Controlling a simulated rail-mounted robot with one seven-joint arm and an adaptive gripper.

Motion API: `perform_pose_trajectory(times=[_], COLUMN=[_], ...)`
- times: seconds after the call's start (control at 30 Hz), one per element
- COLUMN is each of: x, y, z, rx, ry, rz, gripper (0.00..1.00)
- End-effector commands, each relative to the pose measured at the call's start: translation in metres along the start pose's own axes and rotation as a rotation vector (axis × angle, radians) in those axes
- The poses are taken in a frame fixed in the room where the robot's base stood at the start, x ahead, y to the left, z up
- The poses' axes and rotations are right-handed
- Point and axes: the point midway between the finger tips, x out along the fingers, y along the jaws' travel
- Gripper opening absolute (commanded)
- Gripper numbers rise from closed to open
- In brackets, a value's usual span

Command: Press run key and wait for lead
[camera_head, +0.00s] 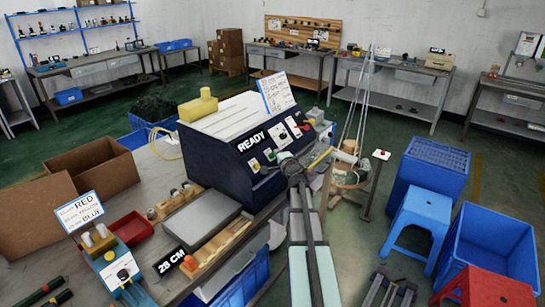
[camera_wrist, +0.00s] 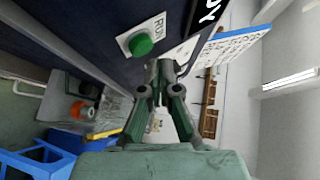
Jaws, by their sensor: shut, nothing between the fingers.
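The overmoulding machine (camera_head: 215,150) is a dark blue box on the bench, and its panel reads READY (camera_head: 252,140). In the wrist view the run key (camera_wrist: 141,45) is a round green button on a white plate marked RUN. My gripper (camera_head: 287,160) is in front of the panel's lower edge. In the wrist view my gripper (camera_wrist: 163,68) has its fingertips together and empty, just beside and below the green key in the picture. A gap shows between fingertips and key; contact is not visible. No lead can be made out at the machine.
A sign card (camera_head: 277,93) stands on the machine and a yellow block (camera_head: 198,106) sits on top. Blue crates (camera_head: 488,245) and stools stand right.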

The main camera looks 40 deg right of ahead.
Motion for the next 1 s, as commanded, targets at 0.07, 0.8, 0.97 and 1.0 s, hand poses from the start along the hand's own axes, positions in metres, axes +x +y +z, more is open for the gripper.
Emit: perform_pose_trajectory(times=[0.07,0.8,0.97,1.0], x=[0.0000,0.0060,0.0060,0.0061], y=[0.0000,0.0043,0.0043,0.0044], z=[0.0000,0.0045,0.0044,0.0044], rx=[0.000,0.000,0.000,0.000], ry=[0.000,0.000,0.000,0.000], rz=[0.000,0.000,0.000,0.000], gripper=[0.00,0.00,0.00,0.00])
